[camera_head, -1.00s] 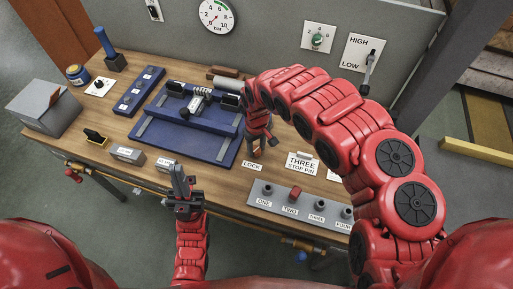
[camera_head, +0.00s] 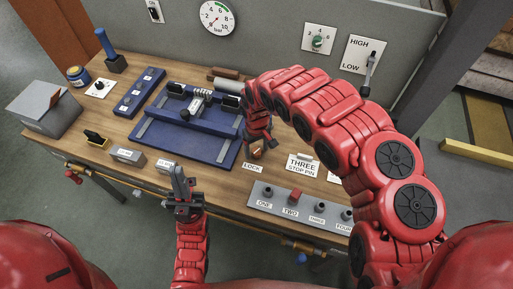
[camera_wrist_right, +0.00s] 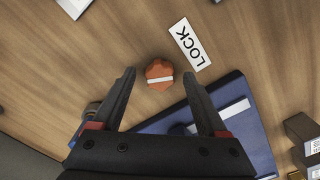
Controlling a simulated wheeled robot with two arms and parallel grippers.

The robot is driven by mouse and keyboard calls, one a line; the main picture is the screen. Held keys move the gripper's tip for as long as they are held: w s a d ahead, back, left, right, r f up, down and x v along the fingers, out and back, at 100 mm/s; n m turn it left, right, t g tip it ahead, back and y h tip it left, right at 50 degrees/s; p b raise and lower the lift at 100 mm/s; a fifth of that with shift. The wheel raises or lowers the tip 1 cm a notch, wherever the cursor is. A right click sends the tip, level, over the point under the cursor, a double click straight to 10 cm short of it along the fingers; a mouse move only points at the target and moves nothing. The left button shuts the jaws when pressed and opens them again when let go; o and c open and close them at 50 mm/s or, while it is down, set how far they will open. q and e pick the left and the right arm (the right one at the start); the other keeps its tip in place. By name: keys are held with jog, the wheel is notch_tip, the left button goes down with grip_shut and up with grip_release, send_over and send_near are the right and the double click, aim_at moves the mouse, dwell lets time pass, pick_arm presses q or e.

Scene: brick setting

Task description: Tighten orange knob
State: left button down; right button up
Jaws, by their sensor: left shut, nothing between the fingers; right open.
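The orange knob (camera_wrist_right: 159,74) sits on the wooden bench beside the LOCK label (camera_wrist_right: 190,44); a white stripe runs across its top. In the head view the knob (camera_head: 257,154) shows just below my right gripper (camera_head: 262,142). In the right wrist view my right gripper (camera_wrist_right: 158,95) is open, and the knob lies between and slightly beyond its fingertips, with clear gaps on both sides. I cannot tell the exact height of the fingers above it. My left gripper (camera_head: 179,175) is shut and empty, upright at the bench's front edge.
A blue fixture plate (camera_head: 222,151) lies left of the knob; its corner shows in the wrist view. The THREE STOP PIN label (camera_head: 301,163) is to the right. A grey strip with several pegs (camera_head: 270,190) runs along the front edge. Bare wood surrounds the knob.

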aim_at(257, 150)
jog(key=shift+r, duration=0.25)
notch_tip(257, 150, up, 5)
jog(key=shift+d+f+p, duration=0.1)
jog(key=shift+f+p, duration=0.05)
jog(key=shift+p, duration=0.35)
notch_tip(257, 150, up, 12)
jog(key=p, duration=0.6)
jog(key=shift+p, duration=0.35)
